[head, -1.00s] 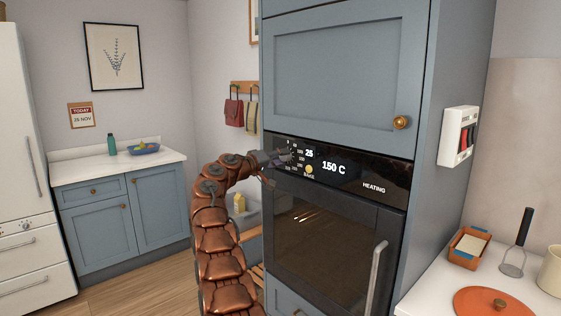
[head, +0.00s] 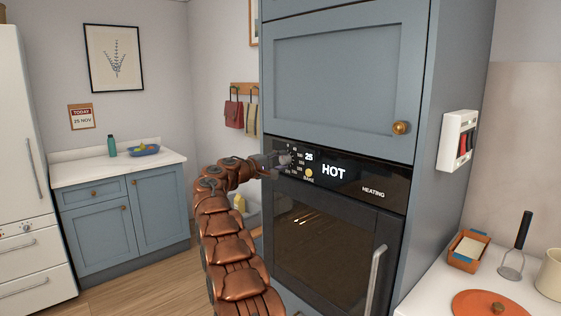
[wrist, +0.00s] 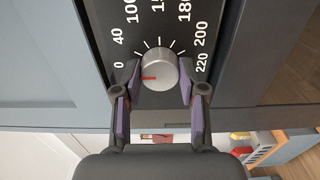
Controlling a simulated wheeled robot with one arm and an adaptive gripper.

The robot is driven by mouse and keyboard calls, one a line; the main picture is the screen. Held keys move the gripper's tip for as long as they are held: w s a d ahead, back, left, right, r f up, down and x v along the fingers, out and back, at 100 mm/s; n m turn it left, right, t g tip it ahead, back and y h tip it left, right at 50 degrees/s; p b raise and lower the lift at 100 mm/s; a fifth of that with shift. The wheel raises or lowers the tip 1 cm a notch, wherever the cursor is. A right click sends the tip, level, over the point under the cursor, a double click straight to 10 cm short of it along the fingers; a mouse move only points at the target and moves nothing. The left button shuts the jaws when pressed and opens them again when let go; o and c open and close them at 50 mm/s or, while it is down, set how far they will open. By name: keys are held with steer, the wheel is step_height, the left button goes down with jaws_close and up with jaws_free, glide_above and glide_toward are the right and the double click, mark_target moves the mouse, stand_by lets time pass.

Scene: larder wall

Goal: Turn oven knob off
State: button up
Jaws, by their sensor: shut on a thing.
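The oven knob (wrist: 160,70) is a round silver knob on the black control panel, seen in the wrist view. Its red mark lies on the left side, toward the printed 0. Numbers from 0 to 220 ring it. My gripper (wrist: 160,84) has its two purple-padded fingers on either side of the knob, shut on it. In the head view my gripper (head: 277,160) is at the left end of the oven panel (head: 385,178) and largely hides the knob. The panel's display (head: 333,172) reads HOT, with HEATING lit at its right.
The oven door (head: 320,230) is closed below the panel, with a long vertical handle (head: 375,280). Blue cupboard doors (head: 345,80) stand above. A counter at the right holds an orange tray (head: 468,252). Open floor lies to the left.

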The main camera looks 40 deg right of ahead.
stand_by(0.3)
steer(key=o, duration=1.1)
steer(key=shift+o, duration=0.2)
steer(key=shift+a, duration=0.1)
steer(key=a, duration=1.1)
steer(key=shift+w+a, duration=0.15)
steer(key=shift+a, duration=0.25)
steer(key=s+a+f+y, duration=0.6)
steer(key=s+a, duration=0.7)
steer(key=s, duration=0.3)
steer(key=s+a+f+g+y, duration=0.1)
steer(key=s+a+f+y, duration=0.5)
steer(key=s+a+f, duration=0.3)
steer(key=s+a+f+y, duration=0.6)
steer(key=s+a, duration=1.1)
steer(key=s, duration=0.7)
step_height(320, 180, down, 2)
steer(key=shift+s+a+f, duration=0.15)
steer(key=shift+s+a, duration=0.15)
steer(key=shift+s, duration=0.05)
